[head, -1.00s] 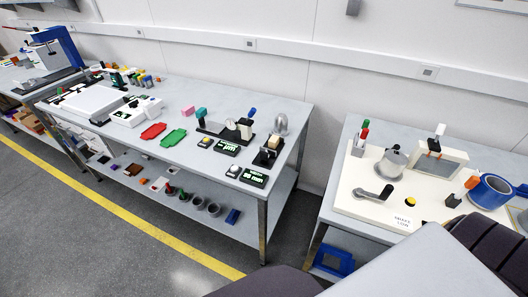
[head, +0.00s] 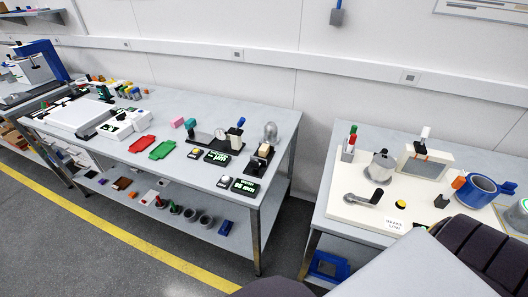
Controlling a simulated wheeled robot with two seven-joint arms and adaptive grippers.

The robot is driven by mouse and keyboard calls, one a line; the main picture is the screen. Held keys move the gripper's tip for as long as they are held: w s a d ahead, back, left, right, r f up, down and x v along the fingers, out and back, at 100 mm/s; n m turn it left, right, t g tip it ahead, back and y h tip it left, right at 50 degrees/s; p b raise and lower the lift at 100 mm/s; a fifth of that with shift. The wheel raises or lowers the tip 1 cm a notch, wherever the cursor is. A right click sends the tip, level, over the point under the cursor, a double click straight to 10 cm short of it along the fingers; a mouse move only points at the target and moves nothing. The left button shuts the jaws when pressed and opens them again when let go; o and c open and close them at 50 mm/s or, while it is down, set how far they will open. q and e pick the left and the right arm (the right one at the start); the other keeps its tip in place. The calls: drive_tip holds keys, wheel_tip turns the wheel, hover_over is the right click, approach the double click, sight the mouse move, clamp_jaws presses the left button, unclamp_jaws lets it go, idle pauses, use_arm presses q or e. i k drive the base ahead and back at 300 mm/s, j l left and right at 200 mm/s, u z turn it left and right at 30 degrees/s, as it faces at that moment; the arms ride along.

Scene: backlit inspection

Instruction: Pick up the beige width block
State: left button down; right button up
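A small beige block (head: 264,151), which looks like the width block, sits in a black gauge fixture (head: 259,162) near the right end of the long grey bench (head: 170,184). A black display with green characters (head: 245,186) lies just in front of the fixture. Neither of my grippers shows in the head view, so nothing is seen touching the block. Dark ribbed and pale grey parts of my own body fill the lower right corner.
A dial gauge stand (head: 228,138) and a clear dome (head: 270,132) stand close to the block. Red (head: 142,144) and green (head: 162,150) trays lie to its left. A gap separates this bench from the right-hand table (head: 345,229), which holds a cream panel (head: 350,207).

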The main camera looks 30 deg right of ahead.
sight(263, 150)
drive_tip(key=i+j+z, duration=0.3)
drive_tip(key=j, duration=0.3)
drive_tip(key=i+j+z, duration=0.15)
drive_tip(key=j+z, duration=0.15)
drive_tip(key=j, duration=0.3)
drive_tip(key=i+j+z, duration=0.1)
drive_tip(key=j+z, duration=0.2)
drive_tip(key=j, duration=0.35)
drive_tip(key=j+z, duration=0.3)
drive_tip(key=j, duration=0.4)
